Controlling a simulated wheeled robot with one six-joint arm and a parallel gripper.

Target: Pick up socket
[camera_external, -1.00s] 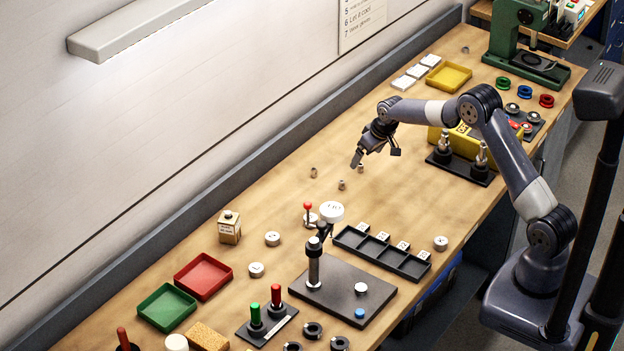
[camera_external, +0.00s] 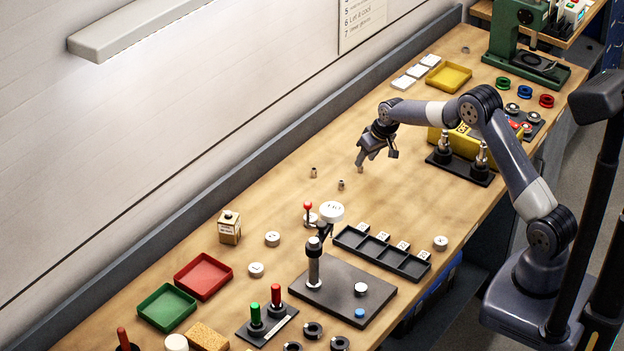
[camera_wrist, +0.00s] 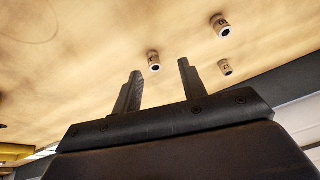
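Several small metallic sockets stand on the wooden bench. One socket (camera_external: 360,169) is directly below my gripper (camera_external: 361,160). Two other sockets (camera_external: 313,172) (camera_external: 341,185) stand to its left. In the wrist view, a socket (camera_wrist: 154,61) appears between the two fingers of my gripper (camera_wrist: 158,75), beyond their tips. Two more sockets (camera_wrist: 221,27) (camera_wrist: 226,68) show to the right of the fingers. The fingers are spread apart with nothing between them. I cannot tell the exact height gap between the fingertips and the socket.
A yellow box (camera_external: 460,142) and a black stand with posts (camera_external: 462,168) are right of my gripper. A dark compartment tray (camera_external: 382,254) and a dark plate with a post (camera_external: 345,290) lie nearer. The bench (camera_external: 270,195) around the sockets is mostly clear.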

